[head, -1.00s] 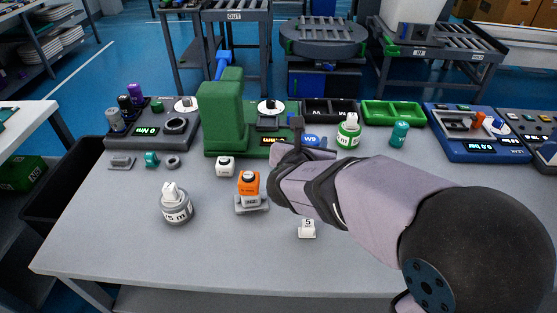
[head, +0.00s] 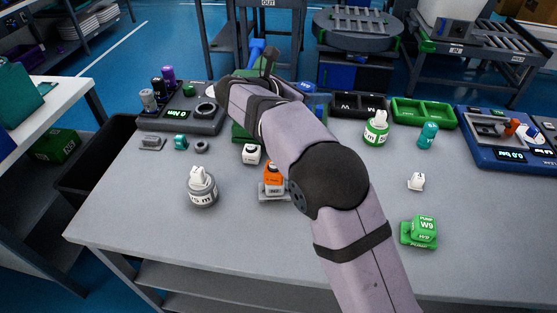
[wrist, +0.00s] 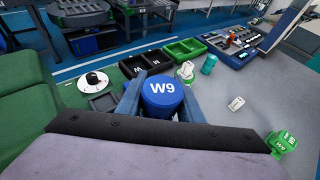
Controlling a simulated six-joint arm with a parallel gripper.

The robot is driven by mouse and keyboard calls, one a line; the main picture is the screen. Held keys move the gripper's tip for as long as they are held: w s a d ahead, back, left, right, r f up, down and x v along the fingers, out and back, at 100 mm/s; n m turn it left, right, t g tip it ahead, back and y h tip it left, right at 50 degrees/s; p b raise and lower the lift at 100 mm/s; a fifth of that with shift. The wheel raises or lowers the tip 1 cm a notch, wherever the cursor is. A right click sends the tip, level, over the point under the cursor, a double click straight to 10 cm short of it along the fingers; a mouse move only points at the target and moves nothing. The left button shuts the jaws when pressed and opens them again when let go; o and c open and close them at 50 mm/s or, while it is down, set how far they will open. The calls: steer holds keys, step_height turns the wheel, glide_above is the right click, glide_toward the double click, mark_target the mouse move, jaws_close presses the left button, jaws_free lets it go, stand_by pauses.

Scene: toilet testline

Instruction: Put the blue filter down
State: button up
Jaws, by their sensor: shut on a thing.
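The blue filter (wrist: 162,90) has a round top marked W9 in white. In the wrist view it is between the two fingers of my gripper (wrist: 160,104), which is shut on it. The filter looks upright, with its top facing the camera; its lower part and what is under it are hidden. In the head view my arm covers the gripper and most of the green machine. That machine (wrist: 30,110) fills the left of the wrist view, beside the gripper.
Black (head: 362,105) and green (head: 424,112) trays lie at the back.

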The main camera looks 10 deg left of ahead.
steer(key=shift+s+a+f+m+g+h+p, duration=0.3)
steer(key=shift+s+a+f, duration=0.5)
steer(key=shift+f, duration=1.8)
steer(key=shift+s+a+f+m+g+h+p, duration=0.1)
steer(key=shift+s+a+f+m+g+h, duration=0.7)
steer(key=shift+f, duration=1.85)
steer(key=shift+s+a+f+m+g+p, duration=0.3)
steer(key=shift+a+f, duration=0.8)
steer(key=shift+f, duration=1.5)
steer(key=shift+s+f, duration=0.1)
steer(key=shift+f, duration=0.15)
steer(key=o, duration=1.1)
steer(key=shift+s, duration=0.1)
steer(key=shift+r, duration=0.15)
